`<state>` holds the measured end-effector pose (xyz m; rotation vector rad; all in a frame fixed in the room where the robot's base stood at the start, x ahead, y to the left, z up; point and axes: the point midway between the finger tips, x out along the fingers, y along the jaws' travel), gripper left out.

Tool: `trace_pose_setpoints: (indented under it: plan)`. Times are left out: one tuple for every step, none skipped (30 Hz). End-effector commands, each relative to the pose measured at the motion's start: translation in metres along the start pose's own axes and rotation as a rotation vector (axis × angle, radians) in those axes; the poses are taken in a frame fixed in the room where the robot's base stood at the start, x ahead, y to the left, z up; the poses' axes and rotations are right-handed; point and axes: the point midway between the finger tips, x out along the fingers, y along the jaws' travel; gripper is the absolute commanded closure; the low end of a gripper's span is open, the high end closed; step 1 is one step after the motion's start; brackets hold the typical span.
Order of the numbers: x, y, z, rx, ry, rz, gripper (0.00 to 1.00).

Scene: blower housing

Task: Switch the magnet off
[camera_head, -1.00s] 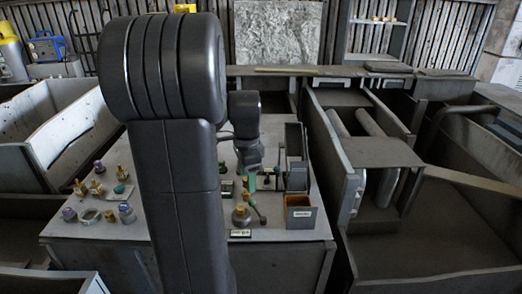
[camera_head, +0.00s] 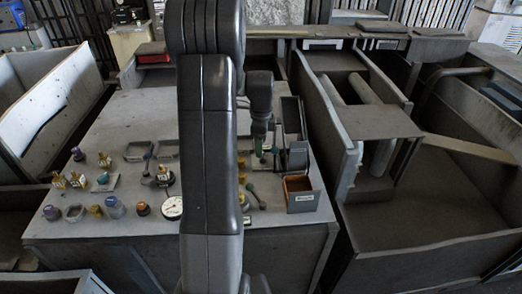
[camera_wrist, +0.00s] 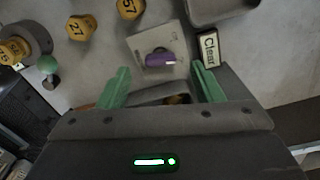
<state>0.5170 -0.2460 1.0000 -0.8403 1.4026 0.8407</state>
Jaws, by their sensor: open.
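In the wrist view a purple knob or lever (camera_wrist: 160,60) sits on a pale square plate (camera_wrist: 143,43); I cannot tell for certain whether this is the magnet's switch. My gripper (camera_wrist: 158,77) is open, its two green fingers on either side and just short of the plate, with nothing between them. In the head view my gripper (camera_head: 262,154) is low over the right part of the table. My arm hides part of the table there, and the purple part is not clear in that view.
Beside the plate is a "Clear" label (camera_wrist: 207,48). Numbered brass hex pieces (camera_wrist: 82,27) and a green ball (camera_wrist: 48,64) lie to the left. An orange-lined bin (camera_head: 300,195) stands at the table's (camera_head: 110,225) front right edge. A dial gauge (camera_head: 172,207) stands left of my arm.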

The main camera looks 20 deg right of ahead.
Motion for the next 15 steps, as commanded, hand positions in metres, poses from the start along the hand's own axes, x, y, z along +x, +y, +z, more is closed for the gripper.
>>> trace_pose_setpoints:
  plan:
    - [0.009, 0.001, 0.0, 0.0, 0.001, 0.006, 0.4]
    - [0.014, 0.001, 0.0, 0.0, 0.0, 0.004, 0.4]
    - [0.02, 0.001, 0.0, 0.0, 0.0, 0.004, 0.4]
    - [0.024, 0.001, 0.0, -0.001, 0.0, 0.003, 0.4]
    - [0.027, 0.0, 0.0, -0.001, 0.0, 0.002, 0.4]
    - [0.031, 0.001, 0.0, -0.001, 0.0, 0.002, 0.4]
    - [0.033, 0.0, 0.0, -0.001, 0.0, 0.002, 0.4]
    - [0.036, 0.0, 0.0, -0.001, 0.0, 0.001, 0.4]
    - [0.038, 0.0, 0.0, -0.001, 0.0, 0.001, 0.4]
    - [0.039, 0.001, 0.0, -0.001, 0.0, 0.001, 0.4]
    - [0.04, 0.001, 0.0, -0.001, 0.0, 0.001, 0.4]
    - [0.041, 0.001, 0.0, -0.001, 0.0, 0.001, 0.4]
    - [0.041, 0.001, 0.0, -0.001, 0.0, 0.001, 0.4]
    - [0.041, 0.0, 0.0, -0.001, 0.0, 0.0, 0.4]
    - [0.041, 0.0, 0.0, -0.001, 0.0, 0.0, 0.4]
